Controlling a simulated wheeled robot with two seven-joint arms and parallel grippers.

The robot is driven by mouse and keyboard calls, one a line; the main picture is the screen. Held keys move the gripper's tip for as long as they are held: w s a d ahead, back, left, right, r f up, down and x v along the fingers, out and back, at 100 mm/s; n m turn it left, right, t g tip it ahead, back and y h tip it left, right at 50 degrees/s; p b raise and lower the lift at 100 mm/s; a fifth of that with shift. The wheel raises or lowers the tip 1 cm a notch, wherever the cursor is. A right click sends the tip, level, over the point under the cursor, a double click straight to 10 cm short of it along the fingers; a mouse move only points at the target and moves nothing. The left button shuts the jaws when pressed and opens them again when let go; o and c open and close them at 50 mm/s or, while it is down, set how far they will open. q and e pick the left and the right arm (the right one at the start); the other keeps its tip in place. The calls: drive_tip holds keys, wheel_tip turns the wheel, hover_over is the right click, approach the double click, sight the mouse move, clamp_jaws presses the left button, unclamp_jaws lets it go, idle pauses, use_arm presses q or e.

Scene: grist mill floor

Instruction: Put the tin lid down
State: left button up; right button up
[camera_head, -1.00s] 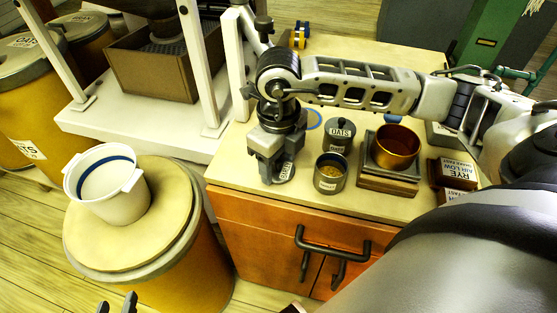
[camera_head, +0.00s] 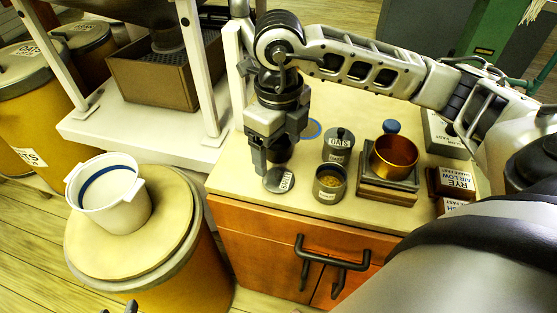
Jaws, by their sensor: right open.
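The tin lid (camera_head: 278,180) is a grey disc with a small white label. It lies flat on the counter (camera_head: 235,172), near the front edge and left of an open labelled tin of grain (camera_head: 330,184). My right gripper (camera_head: 272,160) points down just behind the lid. It is open and does not hold the lid. A dark shape behind its fingers is partly hidden. Only the fingertips of my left gripper (camera_head: 118,308) show at the bottom edge, apart with nothing seen between them.
A lidded OATS tin (camera_head: 339,146) stands behind the open tin. A copper pan (camera_head: 394,157) sits on a scale to the right, beside labelled blocks (camera_head: 455,182). A white tub (camera_head: 112,200) stands on a barrel at left. Counter left of the lid is clear.

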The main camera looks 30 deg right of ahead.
sight(279, 173)
wheel_tip(279, 173, up, 5)
drive_tip(key=shift+r, duration=0.1)
drive_tip(key=shift+s, duration=0.1)
idle(0.6)
